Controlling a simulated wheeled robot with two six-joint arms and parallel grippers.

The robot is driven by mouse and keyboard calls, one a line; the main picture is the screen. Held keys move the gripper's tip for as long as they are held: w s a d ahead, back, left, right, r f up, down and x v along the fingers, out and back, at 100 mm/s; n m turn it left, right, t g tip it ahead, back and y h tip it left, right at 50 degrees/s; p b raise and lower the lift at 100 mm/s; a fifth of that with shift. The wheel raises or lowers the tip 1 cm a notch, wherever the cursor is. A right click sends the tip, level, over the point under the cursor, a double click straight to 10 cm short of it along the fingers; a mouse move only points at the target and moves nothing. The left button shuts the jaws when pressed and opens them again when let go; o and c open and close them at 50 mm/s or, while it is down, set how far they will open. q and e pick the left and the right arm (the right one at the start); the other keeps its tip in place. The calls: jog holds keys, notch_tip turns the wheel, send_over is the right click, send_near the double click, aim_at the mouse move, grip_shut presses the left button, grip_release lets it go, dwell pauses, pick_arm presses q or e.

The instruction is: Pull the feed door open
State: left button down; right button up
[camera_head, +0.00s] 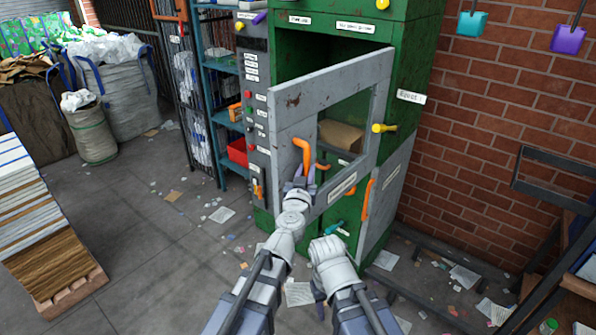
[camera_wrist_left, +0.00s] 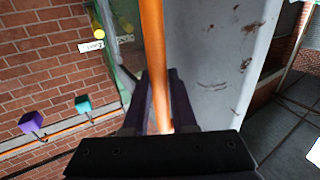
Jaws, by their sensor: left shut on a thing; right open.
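The feed door (camera_head: 291,103) is a scuffed grey frame with a window, on the front of the green machine (camera_head: 414,55). It stands ajar, its left edge swung out from the opening. Its orange handle (camera_head: 303,149) is upright near the left side; it also shows in the left wrist view (camera_wrist_left: 153,62), running down between the fingers. My left gripper (camera_head: 300,183) is shut on the lower part of this handle. The door's grey face (camera_wrist_left: 222,60) fills the right middle of the wrist view. My right gripper (camera_head: 318,289) is low before the machine, open and empty, partly hidden by its wrist.
Brown cardboard (camera_head: 341,135) shows through the door's window. A lower grey panel (camera_head: 385,205) with an orange handle (camera_head: 367,200) stands out at the right. A metal rack (camera_head: 545,185) is by the brick wall. The floor at left is open, with scattered paper.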

pick_arm(q)
jog(key=shift+w+d, duration=0.15)
jog(key=shift+d, duration=0.1)
jog(key=c, duration=1.2)
grip_release()
jog(key=o, duration=0.5)
jog(key=shift+d, duration=0.1)
jog(key=shift+c, duration=0.2)
jog(key=shift+a, duration=0.2)
